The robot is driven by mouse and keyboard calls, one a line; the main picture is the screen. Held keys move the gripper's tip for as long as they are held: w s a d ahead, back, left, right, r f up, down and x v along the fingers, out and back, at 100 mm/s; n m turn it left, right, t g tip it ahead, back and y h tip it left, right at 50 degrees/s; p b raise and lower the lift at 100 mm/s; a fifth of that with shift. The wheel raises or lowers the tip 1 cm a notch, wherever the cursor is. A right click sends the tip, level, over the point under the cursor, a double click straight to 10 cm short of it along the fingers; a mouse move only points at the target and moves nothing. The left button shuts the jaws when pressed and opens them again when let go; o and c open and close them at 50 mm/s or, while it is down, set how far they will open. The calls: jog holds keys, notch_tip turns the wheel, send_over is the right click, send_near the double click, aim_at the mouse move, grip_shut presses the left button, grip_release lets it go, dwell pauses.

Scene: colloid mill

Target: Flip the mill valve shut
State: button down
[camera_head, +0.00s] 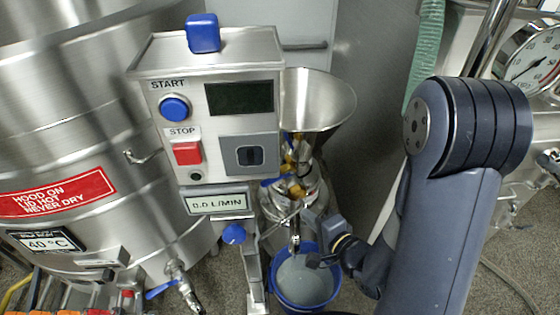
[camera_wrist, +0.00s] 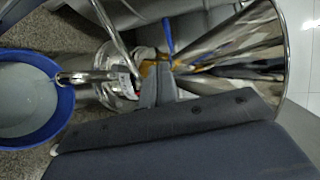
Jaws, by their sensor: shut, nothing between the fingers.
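My gripper (camera_head: 310,216) is low in front of the mill, just right of the fittings. In the wrist view, the fingertips (camera_wrist: 160,80) are together and empty, overlapping the brass body. I cannot tell whether they touch it. The fingers hide part of the valve.
A blue bucket (camera_head: 303,283) of pale liquid stands under the spout (camera_wrist: 90,77). The control box (camera_head: 216,105) reads 0.0 L/MIN on its lower display. A large steel tank (camera_head: 70,130) fills the left. A gauge (camera_head: 535,58) and pipework are at right.

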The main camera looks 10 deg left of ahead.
jog(key=b, duration=0.3)
send_near(269, 184)
jog(key=w+a+f, duration=0.2)
jog(key=w+f, duration=0.1)
jog(key=w, duration=0.1)
jog(key=shift+w+a+r, duration=0.25)
jog(key=shift+w+a, duration=0.35)
jog(key=shift+a, duration=0.1)
jog(key=shift+w+a, duration=0.25)
jog(key=shift+a, duration=0.3)
jog(key=shift+w+a, duration=0.25)
jog(key=shift+a, duration=0.25)
jog(key=shift+s, duration=0.1)
